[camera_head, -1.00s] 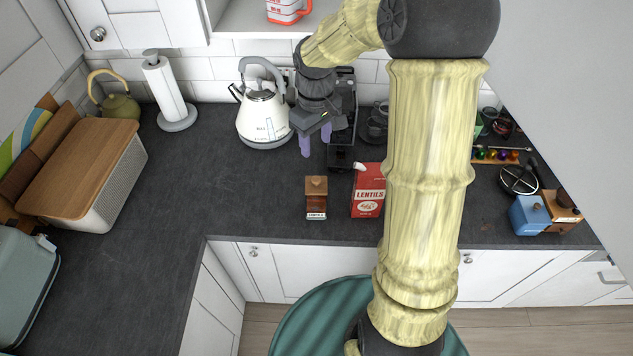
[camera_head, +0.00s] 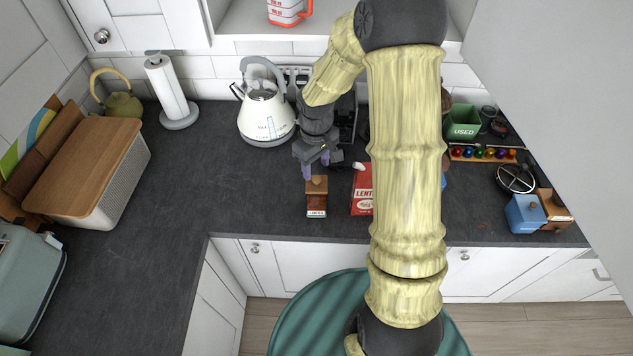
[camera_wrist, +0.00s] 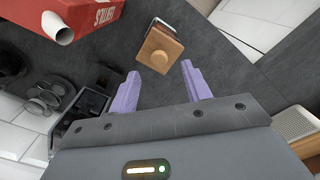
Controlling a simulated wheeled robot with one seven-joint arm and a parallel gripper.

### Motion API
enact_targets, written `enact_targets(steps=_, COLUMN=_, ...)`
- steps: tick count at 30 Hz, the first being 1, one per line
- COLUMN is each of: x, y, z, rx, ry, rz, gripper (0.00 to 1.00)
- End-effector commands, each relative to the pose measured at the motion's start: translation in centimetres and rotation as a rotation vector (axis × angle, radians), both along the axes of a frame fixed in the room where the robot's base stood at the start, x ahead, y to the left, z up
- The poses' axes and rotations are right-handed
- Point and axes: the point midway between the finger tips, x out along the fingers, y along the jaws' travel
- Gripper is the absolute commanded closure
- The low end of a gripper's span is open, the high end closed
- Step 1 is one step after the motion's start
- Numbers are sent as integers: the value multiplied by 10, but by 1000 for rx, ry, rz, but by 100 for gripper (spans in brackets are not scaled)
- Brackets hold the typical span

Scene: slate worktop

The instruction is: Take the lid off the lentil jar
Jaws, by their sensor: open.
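In the wrist view the lid (camera_wrist: 158,50) shows from above, ahead of the fingers. My gripper (camera_head: 321,171) is open and empty, with purple fingers. In the head view it is just behind and above the jar. In the wrist view the fingers (camera_wrist: 160,85) are spread apart and the lid is beyond their tips, not between them.
A cream kettle (camera_head: 265,118) stands behind to the left. The worktop left of the jar is clear. Blue (camera_head: 524,215) and brown canisters stand far right.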

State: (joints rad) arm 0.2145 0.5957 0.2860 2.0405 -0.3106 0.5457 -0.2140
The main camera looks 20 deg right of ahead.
Motion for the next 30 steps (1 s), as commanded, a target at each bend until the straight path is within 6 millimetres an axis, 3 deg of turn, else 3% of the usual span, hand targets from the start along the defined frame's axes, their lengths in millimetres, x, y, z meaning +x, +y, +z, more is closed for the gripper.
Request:
enact_targets(steps=13, x=0, y=-1, z=-44, rx=1, ry=3, rz=0, gripper=52)
enact_targets(steps=30, x=0, y=-1, z=-47, rx=1, ry=0, rz=0, gripper=52)
